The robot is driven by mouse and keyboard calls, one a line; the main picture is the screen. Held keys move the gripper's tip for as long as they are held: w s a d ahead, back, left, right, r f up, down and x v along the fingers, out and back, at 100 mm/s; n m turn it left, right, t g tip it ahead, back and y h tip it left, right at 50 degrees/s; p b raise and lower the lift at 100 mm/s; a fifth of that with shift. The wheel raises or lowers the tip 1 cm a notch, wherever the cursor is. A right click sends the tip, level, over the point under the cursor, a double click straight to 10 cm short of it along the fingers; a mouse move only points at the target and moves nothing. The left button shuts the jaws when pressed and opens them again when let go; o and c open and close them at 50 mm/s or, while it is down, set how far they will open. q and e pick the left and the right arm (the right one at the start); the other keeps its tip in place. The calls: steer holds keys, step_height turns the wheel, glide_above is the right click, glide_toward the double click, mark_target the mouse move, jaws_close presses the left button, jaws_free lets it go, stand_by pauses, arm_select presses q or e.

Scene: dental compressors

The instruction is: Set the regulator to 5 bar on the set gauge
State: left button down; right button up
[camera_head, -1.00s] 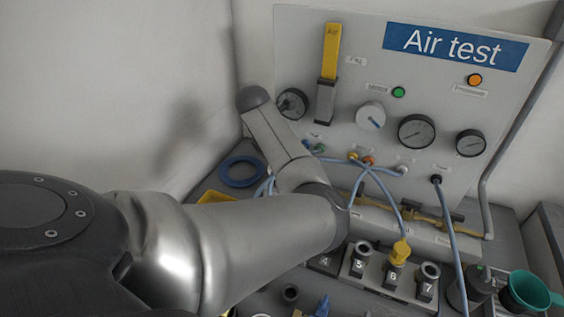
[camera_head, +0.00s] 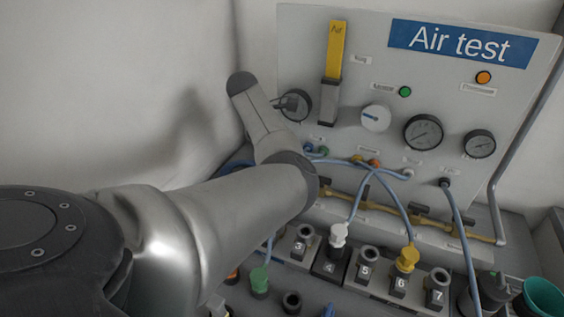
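A white round knob (camera_head: 376,118) with a blue mark pointing left sits on the grey air test panel (camera_head: 350,75). A large gauge (camera_head: 423,132) and a smaller gauge (camera_head: 479,144) are to its right. The gauge readings and small labels are too small to read. My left arm reaches in from the left, its end in front of the panel's left edge. A small dark part (camera_head: 285,103), seemingly my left gripper, overlaps the left gauge; its fingers are not clear, and contact cannot be told. My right gripper is out of view.
A yellow lever (camera_head: 336,50) stands upright on the panel. Green (camera_head: 405,91) and orange (camera_head: 483,78) lamps are above the gauges. Blue hoses cross below the knob towards numbered fittings (camera_head: 365,264). A teal cup (camera_head: 541,298) stands at lower right.

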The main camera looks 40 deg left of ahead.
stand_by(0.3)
arm_select(q)
steer(key=c, duration=0.9)
jaws_free()
steer(key=shift+p+v, duration=1.9)
steer(key=shift+v, duration=5.75)
